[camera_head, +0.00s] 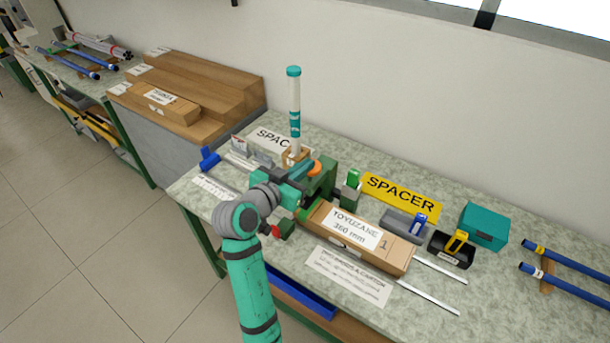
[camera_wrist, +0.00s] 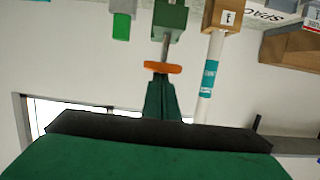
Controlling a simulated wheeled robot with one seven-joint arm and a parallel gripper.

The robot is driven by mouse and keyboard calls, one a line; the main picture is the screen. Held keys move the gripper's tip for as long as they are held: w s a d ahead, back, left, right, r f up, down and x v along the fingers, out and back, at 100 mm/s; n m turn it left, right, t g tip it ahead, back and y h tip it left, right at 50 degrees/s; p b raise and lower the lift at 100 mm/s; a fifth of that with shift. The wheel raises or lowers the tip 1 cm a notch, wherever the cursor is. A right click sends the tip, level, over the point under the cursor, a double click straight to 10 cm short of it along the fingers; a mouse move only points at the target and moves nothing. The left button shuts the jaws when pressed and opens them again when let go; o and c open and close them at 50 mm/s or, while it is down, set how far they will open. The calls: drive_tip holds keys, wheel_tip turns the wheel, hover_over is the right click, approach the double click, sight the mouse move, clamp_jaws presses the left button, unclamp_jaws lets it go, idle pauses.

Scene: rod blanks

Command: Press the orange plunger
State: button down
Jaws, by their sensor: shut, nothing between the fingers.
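The orange plunger (camera_head: 315,168) is a round orange head beside the green press block (camera_head: 322,188) on the bench. In the wrist view the plunger (camera_wrist: 162,67) shows edge-on, on a thin metal rod that runs into the green block (camera_wrist: 170,16). My gripper (camera_head: 306,170) is shut and empty, with its fingertips close to the plunger head. In the wrist view the shut green fingers (camera_wrist: 162,82) end right at the orange disc. I cannot tell whether they touch it.
A white tube with teal bands (camera_head: 294,105) stands upright in a wooden block close behind my gripper. A cardboard box (camera_head: 345,255) lies in front of the press.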

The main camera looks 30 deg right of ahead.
drive_tip(key=v, duration=1)
drive_tip(key=shift+f, duration=0.1)
drive_tip(key=shift+w, duration=0.2)
